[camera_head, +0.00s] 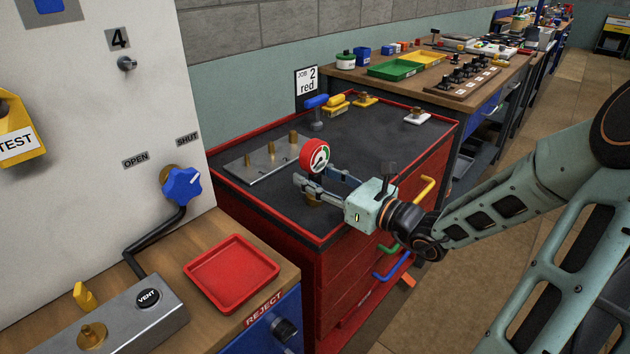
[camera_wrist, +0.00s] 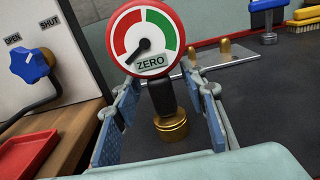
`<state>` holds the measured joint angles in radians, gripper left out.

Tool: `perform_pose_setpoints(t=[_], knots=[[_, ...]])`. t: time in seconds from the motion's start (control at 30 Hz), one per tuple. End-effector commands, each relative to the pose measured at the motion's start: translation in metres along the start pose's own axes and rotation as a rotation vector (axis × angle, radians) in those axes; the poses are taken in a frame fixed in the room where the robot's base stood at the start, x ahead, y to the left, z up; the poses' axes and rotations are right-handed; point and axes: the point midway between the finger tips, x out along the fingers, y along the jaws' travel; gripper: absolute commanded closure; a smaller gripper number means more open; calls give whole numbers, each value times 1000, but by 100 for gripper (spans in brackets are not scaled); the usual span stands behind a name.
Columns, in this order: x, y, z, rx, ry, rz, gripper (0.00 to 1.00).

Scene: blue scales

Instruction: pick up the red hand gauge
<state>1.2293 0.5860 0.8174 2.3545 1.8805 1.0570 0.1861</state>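The red hand gauge (camera_head: 314,154) stands upright near the front left part of the red cabinet's dark top. It has a round red-rimmed dial with white, red and green areas, a dark stem and a brass base. In the wrist view its dial (camera_wrist: 145,38) faces me, marked ZERO, above the black stem and brass base. My gripper (camera_head: 315,180) is open, with its fingers reaching in around the gauge below the dial. In the wrist view the fingers (camera_wrist: 160,110) stand on either side of the stem, with gaps visible.
A metal plate with brass pegs (camera_head: 265,160) lies behind the gauge. A blue-handled tool (camera_head: 317,108) and yellow pieces (camera_head: 337,103) are farther back. A red reject tray (camera_head: 231,274) sits on the wooden bench at left, near the blue valve knob (camera_head: 181,185).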

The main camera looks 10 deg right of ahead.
Motion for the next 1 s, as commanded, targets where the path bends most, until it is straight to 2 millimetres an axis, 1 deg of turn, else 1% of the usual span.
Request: perform_pose_setpoints(t=[0.13, 0.17, 0.5, 1.0], knots=[[0, 0, 0, 0, 0, 0, 61], [0, 0, 0, 0, 0, 0, 63], [0, 0, 0, 0, 0, 0, 100], [0, 0, 3, -1, -2, 1, 100]])
